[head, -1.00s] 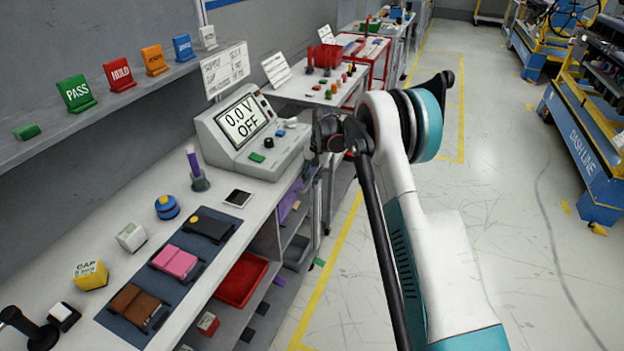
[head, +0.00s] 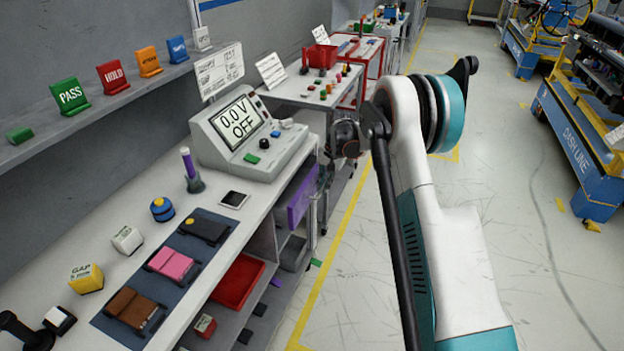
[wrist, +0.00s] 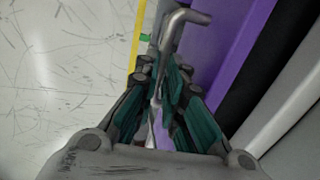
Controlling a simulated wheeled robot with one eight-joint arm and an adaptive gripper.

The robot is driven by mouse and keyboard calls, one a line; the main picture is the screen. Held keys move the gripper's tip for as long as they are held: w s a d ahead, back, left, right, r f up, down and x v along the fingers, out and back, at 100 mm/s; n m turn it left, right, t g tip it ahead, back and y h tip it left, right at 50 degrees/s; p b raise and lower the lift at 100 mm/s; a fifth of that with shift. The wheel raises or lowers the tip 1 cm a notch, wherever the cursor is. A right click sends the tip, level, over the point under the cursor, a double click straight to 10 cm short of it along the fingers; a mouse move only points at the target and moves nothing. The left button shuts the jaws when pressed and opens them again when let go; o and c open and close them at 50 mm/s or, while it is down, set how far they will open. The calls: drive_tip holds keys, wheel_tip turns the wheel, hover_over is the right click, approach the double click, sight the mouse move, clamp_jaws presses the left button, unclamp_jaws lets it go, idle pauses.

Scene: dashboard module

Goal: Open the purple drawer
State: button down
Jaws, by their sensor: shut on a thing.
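The purple drawer (head: 299,203) is under the bench, below the grey meter, and its front stands out from the bench side in the head view. In the wrist view its purple front (wrist: 232,45) fills the upper right. A grey bar handle (wrist: 180,19) bends out from that front and runs down between the fingers. My gripper (wrist: 163,85) is shut on the handle, close beside the drawer front. In the head view the gripper's fingers are small and partly hidden by my arm.
The grey meter (head: 251,137) reading "0.0 V OFF" sits on the bench above the drawer. A red bin (head: 238,282) is on a shelf below the bench top. Open floor (head: 480,270) with yellow lines lies to the right. A second table (head: 300,88) stands behind.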

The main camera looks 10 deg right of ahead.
drive_tip(key=s+d, duration=0.7)
drive_tip(key=d, duration=0.3)
drive_tip(key=shift+s+d, duration=0.25)
drive_tip(key=shift+s, duration=0.1)
drive_tip(key=c, duration=2)
unclamp_jaws()
drive_tip(key=shift+o, duration=0.2)
wheel_tip(320, 180, up, 12)
drive_tip(key=s+d, duration=0.1)
drive_tip(key=shift+d, duration=0.4)
drive_tip(key=shift+s+f, duration=0.1)
